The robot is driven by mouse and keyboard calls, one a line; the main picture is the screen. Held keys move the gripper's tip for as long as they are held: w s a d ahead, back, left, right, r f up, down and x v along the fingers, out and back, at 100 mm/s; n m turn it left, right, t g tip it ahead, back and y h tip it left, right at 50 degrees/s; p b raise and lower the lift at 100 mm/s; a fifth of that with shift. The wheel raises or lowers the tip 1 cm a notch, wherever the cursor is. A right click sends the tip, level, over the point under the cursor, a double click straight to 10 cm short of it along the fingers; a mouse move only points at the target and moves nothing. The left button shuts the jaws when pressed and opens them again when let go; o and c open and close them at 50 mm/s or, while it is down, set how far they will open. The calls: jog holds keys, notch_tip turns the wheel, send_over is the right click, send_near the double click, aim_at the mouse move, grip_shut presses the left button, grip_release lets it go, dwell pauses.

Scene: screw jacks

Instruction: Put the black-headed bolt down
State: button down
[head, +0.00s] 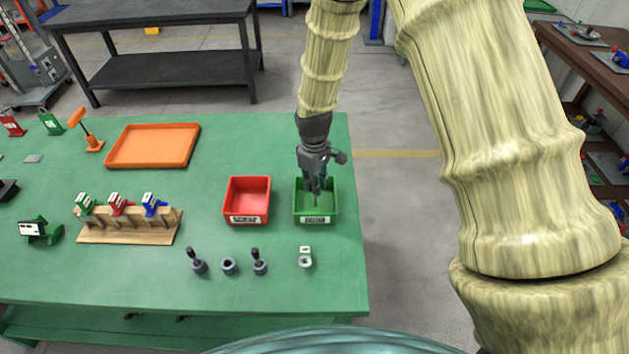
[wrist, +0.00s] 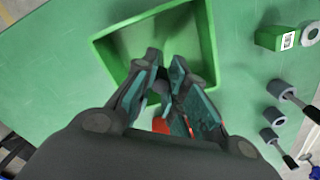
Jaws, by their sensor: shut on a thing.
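My gripper (head: 316,186) points down into the green bin (head: 329,213) at the right end of the table. The green bin also shows in the wrist view (wrist: 206,45), with the fingertips (wrist: 163,66) over its inside. The fingers are close together, shut on a small dark piece, the black-headed bolt (wrist: 161,88). Most of the bolt is hidden by the fingers, and its head cannot be made out clearly. I cannot tell whether it touches the bin floor.
A red bin (head: 247,192) stands just left of the green one. In front are several grey screw-jack parts (head: 229,266) and a green-and-white tag block (head: 305,253). A wooden rack (head: 128,232) and an orange tray (head: 152,146) lie further left. The table's right edge is close.

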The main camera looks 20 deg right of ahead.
jog(key=shift+f, duration=0.1)
jog(key=c, duration=1.5)
grip_release()
jog(key=shift+o, duration=0.2)
notch_tip(320, 180, up, 12)
jog(key=b, duration=0.3)
jog(key=shift+w, duration=0.1)
